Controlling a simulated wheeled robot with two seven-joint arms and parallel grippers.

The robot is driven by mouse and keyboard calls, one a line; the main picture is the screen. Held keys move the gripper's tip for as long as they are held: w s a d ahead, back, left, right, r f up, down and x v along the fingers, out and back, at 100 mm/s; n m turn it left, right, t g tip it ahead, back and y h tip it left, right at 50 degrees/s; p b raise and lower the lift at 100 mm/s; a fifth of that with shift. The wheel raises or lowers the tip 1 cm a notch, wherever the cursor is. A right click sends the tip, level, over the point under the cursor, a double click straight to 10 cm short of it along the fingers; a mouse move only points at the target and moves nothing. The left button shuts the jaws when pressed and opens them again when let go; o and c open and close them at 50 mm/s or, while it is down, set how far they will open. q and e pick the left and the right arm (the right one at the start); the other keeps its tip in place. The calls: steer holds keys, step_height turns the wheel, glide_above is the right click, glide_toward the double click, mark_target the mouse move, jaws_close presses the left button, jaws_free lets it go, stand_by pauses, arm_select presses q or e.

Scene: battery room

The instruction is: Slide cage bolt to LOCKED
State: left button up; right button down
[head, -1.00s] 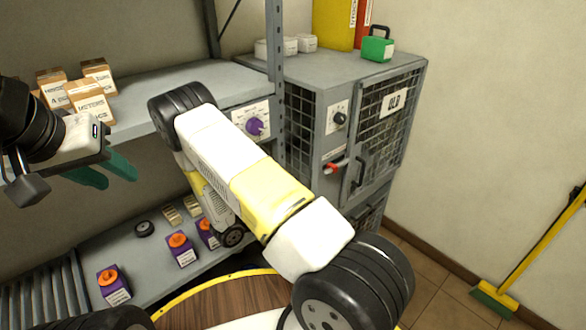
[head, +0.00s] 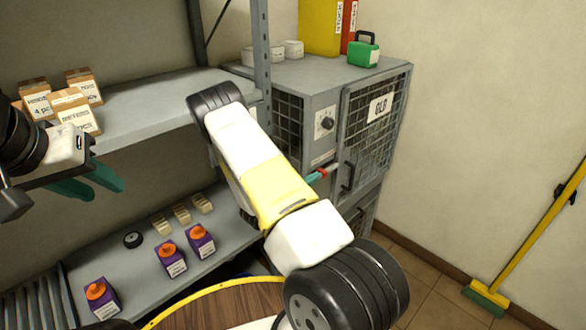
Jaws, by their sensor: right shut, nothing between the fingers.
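The grey wire-mesh cage (head: 375,120) stands at the centre right with its door closed. The cage bolt's small red knob (head: 323,171) shows on the cage front, left of the black door handle (head: 347,176). My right arm crosses the middle of the view and hides much of the bolt area. A teal fingertip of my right gripper (head: 313,179) shows just left of the red knob, very close to it; contact cannot be told. The rest of this gripper is hidden. My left gripper (head: 90,183) is open and empty at the left, before the shelf.
A black dial (head: 326,123) sits on the cage's front panel, above the bolt. A green case (head: 363,50) and binders stand on top. Cartons (head: 75,108) fill the upper shelf's left; purple boxes (head: 171,258) stand below. A broom (head: 530,240) leans at the right wall.

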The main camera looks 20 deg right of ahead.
mark_target(324, 171)
steer(key=x, duration=0.5)
steer(key=shift+w+d, duration=0.1)
steer(key=shift+d, duration=0.15)
steer(key=shift+w+d+r, duration=0.1)
steer(key=shift+w+d, duration=0.05)
steer(key=shift+d, duration=0.1)
steer(key=shift+a, duration=0.35)
steer(key=v, duration=1.3)
steer(key=shift+s+a, duration=0.3)
steer(key=shift+s, duration=0.05)
